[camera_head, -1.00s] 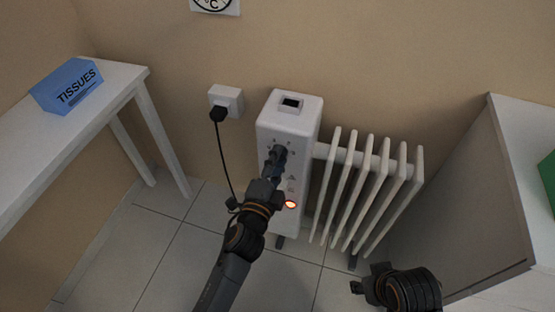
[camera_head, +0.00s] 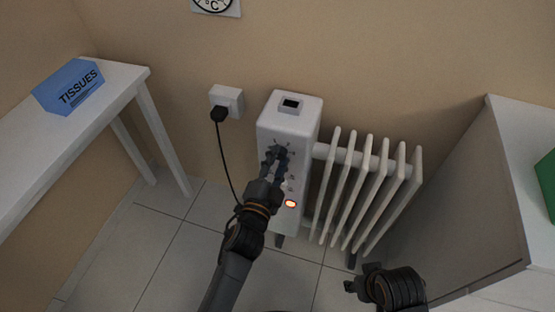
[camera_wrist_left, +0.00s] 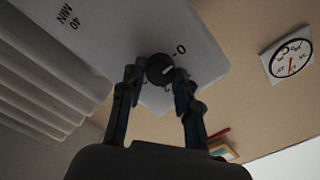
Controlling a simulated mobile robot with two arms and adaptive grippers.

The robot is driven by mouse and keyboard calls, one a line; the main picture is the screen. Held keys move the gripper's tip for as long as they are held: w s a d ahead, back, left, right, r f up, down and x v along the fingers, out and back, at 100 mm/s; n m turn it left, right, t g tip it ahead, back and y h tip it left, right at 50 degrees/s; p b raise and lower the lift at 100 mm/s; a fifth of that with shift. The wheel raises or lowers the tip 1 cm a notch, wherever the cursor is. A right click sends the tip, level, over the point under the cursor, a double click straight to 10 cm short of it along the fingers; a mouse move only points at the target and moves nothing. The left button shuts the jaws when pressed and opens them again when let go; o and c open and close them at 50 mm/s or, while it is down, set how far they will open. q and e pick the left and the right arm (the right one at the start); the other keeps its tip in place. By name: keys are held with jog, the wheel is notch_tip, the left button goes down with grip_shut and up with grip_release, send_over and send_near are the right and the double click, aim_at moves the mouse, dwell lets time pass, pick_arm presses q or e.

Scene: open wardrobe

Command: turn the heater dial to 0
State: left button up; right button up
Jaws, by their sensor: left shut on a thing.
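The white heater (camera_head: 287,115) stands against the wall with a dark round dial (camera_head: 280,151) on the upper part of its front panel. My left gripper (camera_head: 277,158) reaches up to the dial. In the left wrist view the dial (camera_wrist_left: 160,69) lies between the two fingertips of my left gripper (camera_wrist_left: 158,76), which is shut on it. A white mark shows on the dial, on its side towards the printed 0 (camera_wrist_left: 181,49); its exact alignment is hard to tell. My right gripper (camera_head: 360,281) hangs low at the right, away from the heater; its jaws are unclear.
A red lamp (camera_head: 290,203) glows below the dial. The heater's black plug (camera_head: 219,113) sits in the wall socket, its cord hanging left of the heater. A white table (camera_head: 127,78) with a blue tissue box (camera_head: 69,87) is left; a white cabinet (camera_head: 455,190) is right.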

pick_arm(q)
jog(key=o, duration=1.1)
jog(key=shift+o, duration=0.2)
jog(key=v, duration=1.2)
